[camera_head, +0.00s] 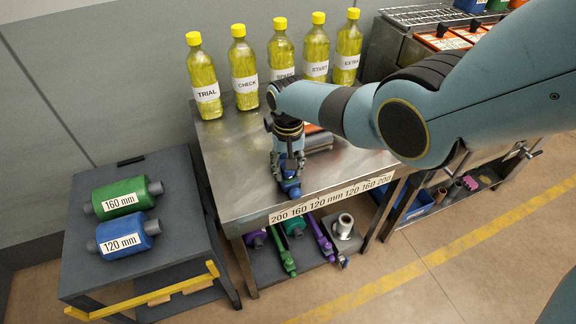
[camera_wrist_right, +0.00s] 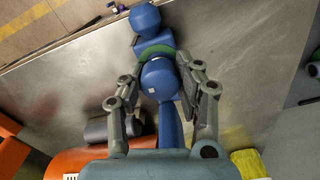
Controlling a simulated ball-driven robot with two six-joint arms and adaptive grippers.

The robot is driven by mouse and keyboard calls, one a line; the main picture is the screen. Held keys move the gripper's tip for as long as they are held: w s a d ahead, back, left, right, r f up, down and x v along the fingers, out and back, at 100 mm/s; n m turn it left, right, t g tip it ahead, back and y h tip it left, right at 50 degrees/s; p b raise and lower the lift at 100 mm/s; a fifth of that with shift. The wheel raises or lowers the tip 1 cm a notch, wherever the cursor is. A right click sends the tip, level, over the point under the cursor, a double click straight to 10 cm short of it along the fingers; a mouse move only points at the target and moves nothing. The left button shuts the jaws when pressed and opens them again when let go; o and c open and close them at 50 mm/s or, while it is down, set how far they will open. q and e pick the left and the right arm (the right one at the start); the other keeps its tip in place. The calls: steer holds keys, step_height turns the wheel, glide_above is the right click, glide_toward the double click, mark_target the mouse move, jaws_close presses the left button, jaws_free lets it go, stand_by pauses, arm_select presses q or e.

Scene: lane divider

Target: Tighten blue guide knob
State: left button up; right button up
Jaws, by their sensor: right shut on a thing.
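The blue guide knob (camera_wrist_right: 158,78) is a rounded blue part on a blue guide at the front edge of the steel table. In the head view, blue parts of the guide (camera_head: 291,189) show just below my right gripper (camera_head: 289,166). My right gripper points down and is shut on the knob; in the wrist view its two grey fingers (camera_wrist_right: 164,86) stand on either side of it. A second blue rounded end (camera_wrist_right: 145,17) and a green band lie beyond the knob. My fingers and wrist hide part of the guide. My left gripper is not in view.
Several yellow bottles (camera_head: 244,72) stand along the back of the steel table (camera_head: 233,178). The front edge carries a number scale (camera_head: 330,200). A side table (camera_head: 85,268) at the left holds a green 160 mm roller (camera_head: 120,198) and a blue 120 mm roller (camera_head: 122,237). Coloured parts (camera_head: 283,252) fill the lower shelf.

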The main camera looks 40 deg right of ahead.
steer(key=shift+w+r, duration=0.15)
steer(key=o, duration=1.2)
step_height(320, 180, up, 12)
